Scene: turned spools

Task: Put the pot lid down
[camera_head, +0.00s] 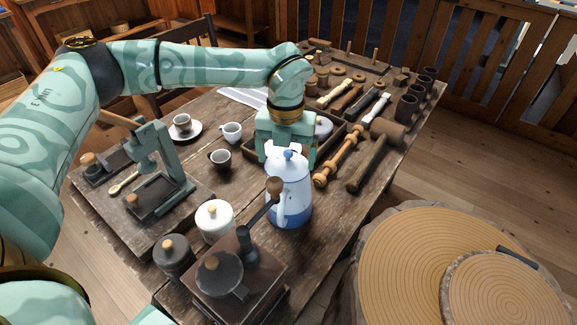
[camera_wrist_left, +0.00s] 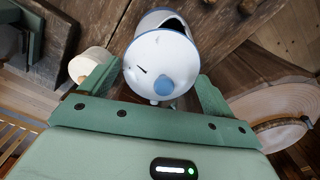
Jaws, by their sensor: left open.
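A white pot (camera_head: 290,195) with a blue base and a side handle stands upright on the wooden table. Its white lid (camera_head: 288,167), with a round blue knob, is at the pot's top. In the left wrist view the blue-rimmed lid (camera_wrist_left: 150,62) shows close up, with a dark gap between it and the pot's far rim (camera_wrist_left: 172,12); how it is seated is unclear. My left gripper (camera_wrist_left: 157,95) is open, its fingers on either side of the lid and apart from it. My right gripper is not in view.
A coffee grinder (camera_head: 238,275) with a crank and a white lidded jar (camera_head: 214,220) stand close in front of the pot. Cups (camera_head: 219,160) stand to its left. Turned spindles (camera_head: 341,155) and a mallet (camera_head: 376,150) lie to its right. The table's right edge is near the pot.

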